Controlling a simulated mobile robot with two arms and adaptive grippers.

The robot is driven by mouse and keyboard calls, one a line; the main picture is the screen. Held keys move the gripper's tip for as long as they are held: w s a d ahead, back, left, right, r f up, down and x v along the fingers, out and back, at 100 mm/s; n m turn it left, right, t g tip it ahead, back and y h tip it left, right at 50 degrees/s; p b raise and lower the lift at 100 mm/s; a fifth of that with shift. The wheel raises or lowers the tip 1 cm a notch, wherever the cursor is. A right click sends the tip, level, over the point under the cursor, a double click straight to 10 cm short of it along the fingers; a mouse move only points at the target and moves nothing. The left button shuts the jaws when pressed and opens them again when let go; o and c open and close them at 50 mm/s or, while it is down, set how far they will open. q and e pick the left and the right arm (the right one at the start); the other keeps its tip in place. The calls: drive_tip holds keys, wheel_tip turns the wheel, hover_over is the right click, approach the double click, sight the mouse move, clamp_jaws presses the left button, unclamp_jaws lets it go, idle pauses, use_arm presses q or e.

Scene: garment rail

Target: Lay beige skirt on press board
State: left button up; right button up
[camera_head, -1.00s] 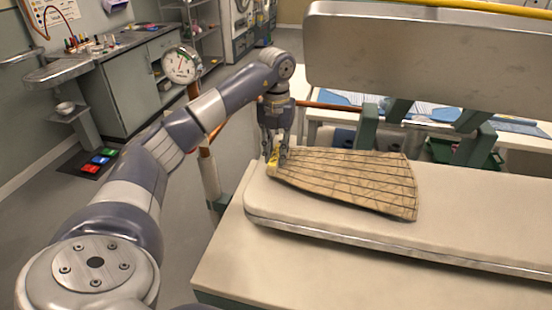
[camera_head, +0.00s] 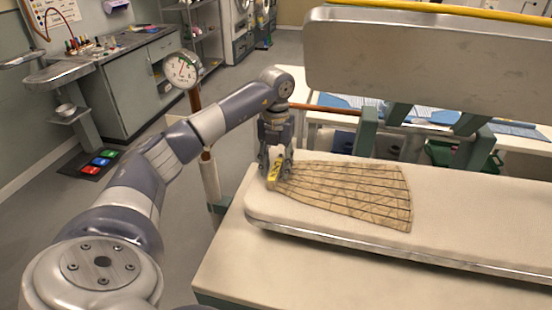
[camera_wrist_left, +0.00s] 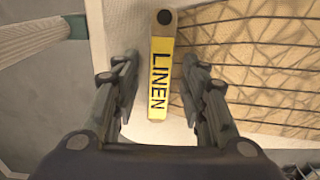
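The beige skirt (camera_head: 350,190), marked with dark lines, lies spread like a fan on the left part of the pale press board (camera_head: 470,215). Its narrow end points left, towards my left gripper. A yellow tag reading LINEN (camera_wrist_left: 160,78) is at that end; it also shows in the head view (camera_head: 273,174). My left gripper (camera_head: 273,178) is low over the board's left end. In the left wrist view its fingers (camera_wrist_left: 162,95) stand apart on either side of the tag, with gaps to it. My right gripper is not in view.
The raised metal upper plate (camera_head: 430,55) of the press stands behind the board. A round gauge (camera_head: 182,70) on a post rises to the left of the board. The right part of the board is clear.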

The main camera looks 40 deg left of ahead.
use_arm(q)
wheel_tip(320, 180, up, 7)
drive_tip(key=shift+w+r+b, duration=0.1)
drive_tip(key=shift+b, duration=0.45)
wheel_tip(320, 180, up, 5)
drive_tip(key=shift+f+p, duration=0.15)
drive_tip(key=shift+p, duration=0.65)
